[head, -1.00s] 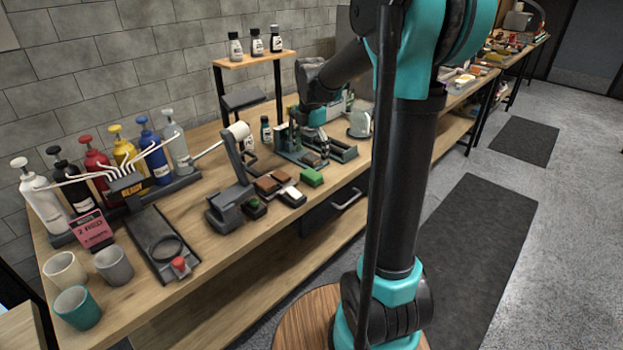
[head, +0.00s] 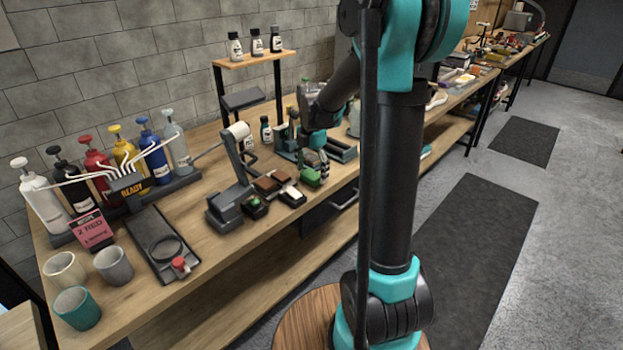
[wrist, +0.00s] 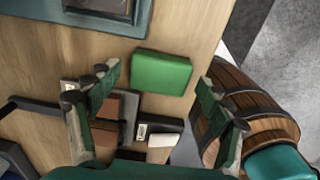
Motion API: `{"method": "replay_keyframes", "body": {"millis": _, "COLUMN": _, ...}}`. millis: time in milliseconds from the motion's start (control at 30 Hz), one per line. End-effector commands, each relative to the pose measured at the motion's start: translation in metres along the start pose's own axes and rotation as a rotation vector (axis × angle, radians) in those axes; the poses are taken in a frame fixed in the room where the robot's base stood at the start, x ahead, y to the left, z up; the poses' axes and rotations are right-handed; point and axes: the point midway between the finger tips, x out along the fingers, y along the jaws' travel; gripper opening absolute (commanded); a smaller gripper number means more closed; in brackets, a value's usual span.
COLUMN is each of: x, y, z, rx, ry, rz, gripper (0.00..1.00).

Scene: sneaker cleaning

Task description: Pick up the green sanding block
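The green sanding block (wrist: 161,73) lies flat on the wooden table near its front edge. In the head view the green sanding block (head: 311,177) is partly covered by my gripper (head: 320,163), which hangs just above it. In the wrist view my gripper (wrist: 158,82) is open and empty. Its two fingers stand apart, one to each side of the block in the picture, and the block shows in the gap toward their tips. No contact with the block is visible.
A brown block (head: 266,184) and a white-topped block in a dark holder (head: 292,195) lie close by. A grey stand with a white roll (head: 238,130) is to the left. The table's front edge (wrist: 215,50) is close to the green block.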

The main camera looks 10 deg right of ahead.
Motion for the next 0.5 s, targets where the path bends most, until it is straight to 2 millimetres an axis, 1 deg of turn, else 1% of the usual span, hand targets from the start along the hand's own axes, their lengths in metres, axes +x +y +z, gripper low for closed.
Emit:
{"method": "replay_keyframes", "body": {"millis": 33, "x": -0.0001, "y": 0.0000, "z": 0.0000, "rx": 0.000, "ry": 0.000, "rz": 0.000, "gripper": 0.68}}
{"method": "replay_keyframes", "body": {"millis": 333, "x": -0.0002, "y": 0.0000, "z": 0.0000, "rx": 0.000, "ry": 0.000, "rz": 0.000, "gripper": 0.31}}
{"method": "replay_keyframes", "body": {"millis": 500, "x": -0.0002, "y": 0.0000, "z": 0.0000, "rx": 0.000, "ry": 0.000, "rz": 0.000, "gripper": 0.31}}
